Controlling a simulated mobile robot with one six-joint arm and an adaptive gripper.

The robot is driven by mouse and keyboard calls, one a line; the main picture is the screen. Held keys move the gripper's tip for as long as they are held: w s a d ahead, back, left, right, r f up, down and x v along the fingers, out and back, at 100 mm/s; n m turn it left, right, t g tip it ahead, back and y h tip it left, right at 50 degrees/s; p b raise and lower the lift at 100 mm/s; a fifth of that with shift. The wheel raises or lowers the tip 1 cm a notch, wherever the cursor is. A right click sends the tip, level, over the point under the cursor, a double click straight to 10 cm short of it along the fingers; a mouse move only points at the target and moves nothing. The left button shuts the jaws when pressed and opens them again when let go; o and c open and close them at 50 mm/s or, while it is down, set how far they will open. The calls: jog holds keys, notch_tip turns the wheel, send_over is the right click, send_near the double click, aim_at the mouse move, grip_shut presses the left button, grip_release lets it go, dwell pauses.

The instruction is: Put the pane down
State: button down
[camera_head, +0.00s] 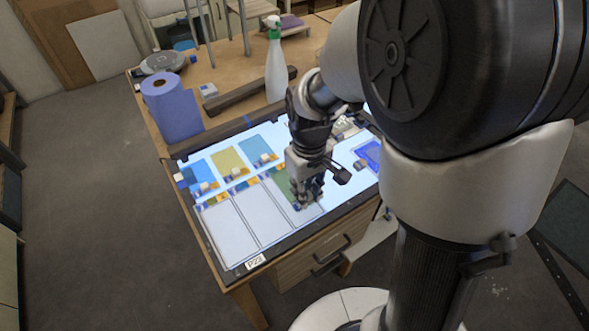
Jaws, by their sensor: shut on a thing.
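My gripper (307,197) is low over the lit white table (222,262), at its right middle. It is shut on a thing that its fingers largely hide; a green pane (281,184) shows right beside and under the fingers. Whether this pane touches the surface is too small to tell. A blue pane (200,174), an olive-yellow pane (228,161) and a teal pane (256,149) lie in a row to the left and behind, with small pale blocks on or by them. Pale outlined rectangles (229,233) lie in front of them.
A purple-blue paper roll (171,108) and a white spray bottle (275,70) with a green head stand behind the lit table. A dark bar (240,97) lies between them. A bright blue item (371,153) lies to the right, partly hidden by my arm.

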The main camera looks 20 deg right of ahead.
aim_at(305, 214)
jog(key=shift+f+b, duration=0.8)
jog(key=shift+f, duration=2.3)
jog(key=shift+f, duration=0.2)
jog(key=c, duration=1.5)
grip_release()
jog(key=shift+r, duration=0.15)
